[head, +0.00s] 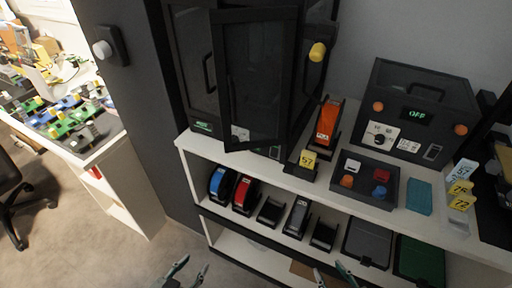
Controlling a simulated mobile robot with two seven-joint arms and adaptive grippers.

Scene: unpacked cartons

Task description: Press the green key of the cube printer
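A tall black glass-doored machine (255,70), which may be the cube printer, stands at the back of the shelf unit's top, its door swung out toward me. A small green-lit patch (203,127) shows at its lower left; I cannot tell whether it is the green key. A black box (420,105) to the right has orange knobs and a green display reading OFF. My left gripper (188,272) is at the bottom edge, fingers apart and empty. My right gripper (334,274) is at the bottom edge, fingers apart. Both are well below and in front of the machines.
The white shelf unit (445,232) holds an orange spool holder (327,122), a black tray (364,178) with coloured blocks, a teal block (419,197) and yellow number tags. Several spool holders stand on the lower shelf. A cluttered workbench (110,145) and chair are left. Floor is clear between.

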